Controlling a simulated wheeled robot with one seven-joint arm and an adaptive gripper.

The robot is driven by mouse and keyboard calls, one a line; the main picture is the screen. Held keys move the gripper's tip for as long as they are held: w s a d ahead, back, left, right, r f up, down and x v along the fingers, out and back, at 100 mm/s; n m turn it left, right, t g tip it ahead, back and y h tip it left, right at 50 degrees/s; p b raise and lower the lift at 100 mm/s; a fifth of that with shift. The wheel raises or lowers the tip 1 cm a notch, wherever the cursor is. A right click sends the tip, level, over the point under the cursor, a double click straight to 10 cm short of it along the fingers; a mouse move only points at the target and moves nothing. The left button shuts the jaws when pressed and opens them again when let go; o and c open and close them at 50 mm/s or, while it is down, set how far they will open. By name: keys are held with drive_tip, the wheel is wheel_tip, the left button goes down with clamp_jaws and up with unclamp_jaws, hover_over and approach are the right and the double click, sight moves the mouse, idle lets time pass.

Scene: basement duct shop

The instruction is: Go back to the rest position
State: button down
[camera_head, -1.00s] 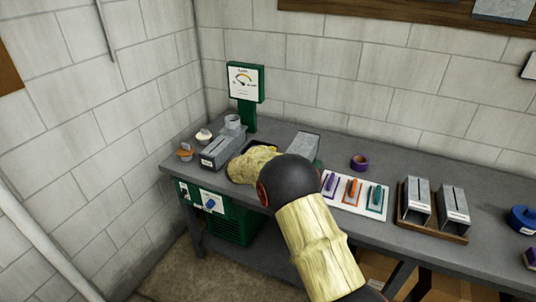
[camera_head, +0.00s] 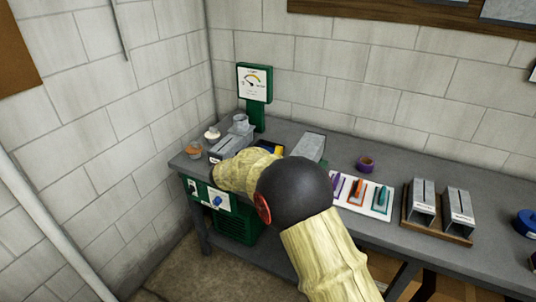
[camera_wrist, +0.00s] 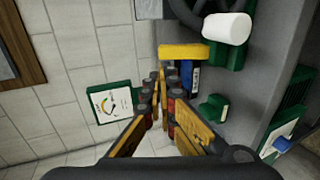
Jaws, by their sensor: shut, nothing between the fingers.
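My gripper (camera_wrist: 160,80) shows in the wrist view with its two fingers shut together and nothing between them. In the head view my yellow-sleeved arm reaches over the bench (camera_head: 400,172) toward its left end and hides the gripper. In the wrist view, a yellow block (camera_wrist: 184,51) and a blue item (camera_wrist: 188,78) appear just beyond the fingertips; I cannot tell whether they touch. The green gauge (camera_head: 254,82) stands at the back of the bench; it also shows in the wrist view (camera_wrist: 108,102).
A grey slotted box (camera_head: 230,146) and small cups (camera_head: 194,151) sit at the left end. A white board with coloured tools (camera_head: 358,193), a purple ring (camera_head: 365,163) and a wooden tray with metal boxes (camera_head: 439,228) lie to the right. Block walls stand behind and left.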

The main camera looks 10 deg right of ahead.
drive_tip(key=shift+s+a+r, duration=0.1)
drive_tip(key=shift+s+a, duration=0.25)
drive_tip(key=shift+s, duration=0.15)
drive_tip(key=s+d+r+m+g, duration=0.2)
drive_tip(key=s+d+r, duration=0.2)
drive_tip(key=s, duration=0.4)
drive_tip(key=s+d+r+m+g+y, duration=0.1)
drive_tip(key=s+d+r+m+g, duration=0.15)
drive_tip(key=s+d, duration=0.4)
drive_tip(key=s+d+r+m+g, duration=0.15)
drive_tip(key=s+r, duration=0.25)
drive_tip(key=s, duration=0.5)
drive_tip(key=s+a+f+m+y, duration=0.1)
drive_tip(key=s+a+m+y, duration=0.1)
drive_tip(key=s, duration=1.2)
drive_tip(key=s+a+m+y, duration=0.2)
drive_tip(key=s+y, duration=0.3)
drive_tip(key=s, duration=1)
drive_tip(key=shift+a+f+m, duration=0.4)
drive_tip(key=shift+a, duration=0.25)
